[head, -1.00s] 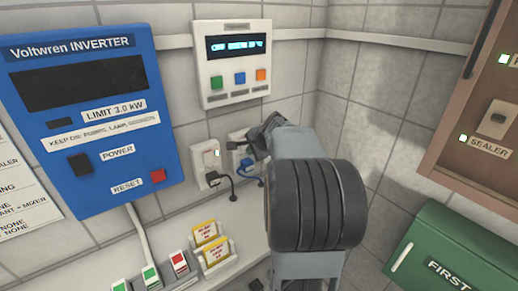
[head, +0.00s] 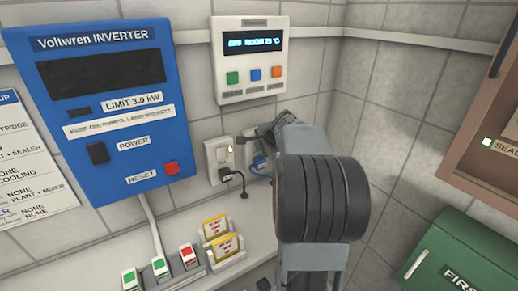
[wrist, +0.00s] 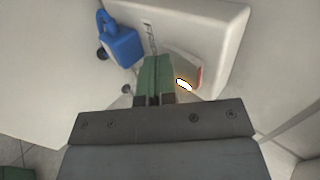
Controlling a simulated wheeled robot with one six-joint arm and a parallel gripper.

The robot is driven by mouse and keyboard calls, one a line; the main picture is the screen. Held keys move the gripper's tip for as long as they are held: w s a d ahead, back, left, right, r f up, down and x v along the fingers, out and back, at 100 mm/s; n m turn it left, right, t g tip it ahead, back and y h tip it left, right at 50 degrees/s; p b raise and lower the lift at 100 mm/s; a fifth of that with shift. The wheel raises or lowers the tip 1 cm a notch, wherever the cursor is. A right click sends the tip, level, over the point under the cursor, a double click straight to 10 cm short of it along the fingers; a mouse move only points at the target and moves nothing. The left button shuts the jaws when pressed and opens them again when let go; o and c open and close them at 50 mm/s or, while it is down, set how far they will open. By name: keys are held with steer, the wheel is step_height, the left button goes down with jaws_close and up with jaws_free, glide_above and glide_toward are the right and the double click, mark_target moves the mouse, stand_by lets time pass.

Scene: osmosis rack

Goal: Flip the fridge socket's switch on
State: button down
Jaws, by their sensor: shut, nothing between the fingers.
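The socket with the blue plug (head: 259,163) is on the back wall, partly hidden behind my gripper (head: 246,139). The wrist view shows its white plate (wrist: 215,35), the blue plug (wrist: 121,46) and a small label that I read only in part. My gripper (wrist: 153,62) is shut and empty, its fingertips close against the plate. A pale switch-like part with a red edge (wrist: 199,76) lies just right of the fingers, partly hidden. I cannot tell whether they touch it. A bright oval light with an orange rim (wrist: 184,84) shows beside the fingers.
A neighbouring socket (head: 217,154) with a black plug (head: 228,174) is just left. A white control panel (head: 250,60) hangs above, and the blue inverter (head: 100,110) at left. Card holders (head: 222,243) stand on the ledge below. A green first-aid box (head: 460,255) is at lower right.

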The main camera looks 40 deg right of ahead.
steer(key=shift+d, duration=0.15)
steer(key=shift+r, duration=0.2)
steer(key=shift+r+p, duration=0.65)
steer(key=shift+p, duration=0.05)
steer(key=shift+s, duration=0.1)
steer(key=s+f+b+v, duration=0.1)
steer(key=v, duration=1.2)
steer(key=shift+s+f, duration=0.15)
steer(key=shift+s, duration=0.05)
